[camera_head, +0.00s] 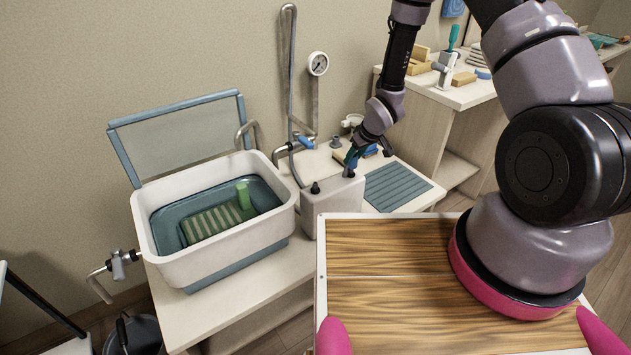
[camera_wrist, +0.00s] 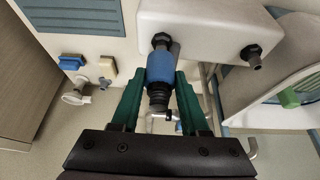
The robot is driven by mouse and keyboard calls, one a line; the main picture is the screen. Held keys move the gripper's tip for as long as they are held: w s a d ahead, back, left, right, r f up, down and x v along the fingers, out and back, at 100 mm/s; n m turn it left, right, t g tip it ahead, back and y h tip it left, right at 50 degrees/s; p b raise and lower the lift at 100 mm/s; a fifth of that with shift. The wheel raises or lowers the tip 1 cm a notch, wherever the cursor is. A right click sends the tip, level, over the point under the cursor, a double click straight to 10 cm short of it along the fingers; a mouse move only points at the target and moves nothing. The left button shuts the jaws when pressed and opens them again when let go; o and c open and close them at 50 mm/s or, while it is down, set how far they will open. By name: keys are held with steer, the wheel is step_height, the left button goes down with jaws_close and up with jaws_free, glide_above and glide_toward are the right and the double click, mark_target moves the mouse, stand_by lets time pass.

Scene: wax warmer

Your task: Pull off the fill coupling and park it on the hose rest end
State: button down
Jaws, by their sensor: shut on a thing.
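My gripper (camera_wrist: 160,78) has its green fingers shut on the blue collar of the fill coupling (camera_wrist: 160,67). The coupling has dark ends, and its upper end meets a black fitting (camera_wrist: 161,41) on the white box (camera_wrist: 205,28). I cannot tell whether the coupling is fully seated there. A second black stub (camera_wrist: 251,55) on the same box stands free; I cannot tell whether it is the hose rest end. In the head view my gripper (camera_head: 352,160) points down over the back right of the white box (camera_head: 331,208), its other stub (camera_head: 315,188) at left.
A white basin (camera_head: 220,248) with a green rack inside and a raised lid stands left of the box. A steel pipe with a gauge (camera_head: 318,63) rises behind. A ribbed blue-grey mat (camera_head: 397,185) lies right. A wooden-topped board (camera_head: 390,270) fills the front.

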steer(key=shift+f, duration=1.3)
stand_by(0.4)
steer(key=shift+c, duration=1.6)
jaws_free()
steer(key=shift+v, duration=4)
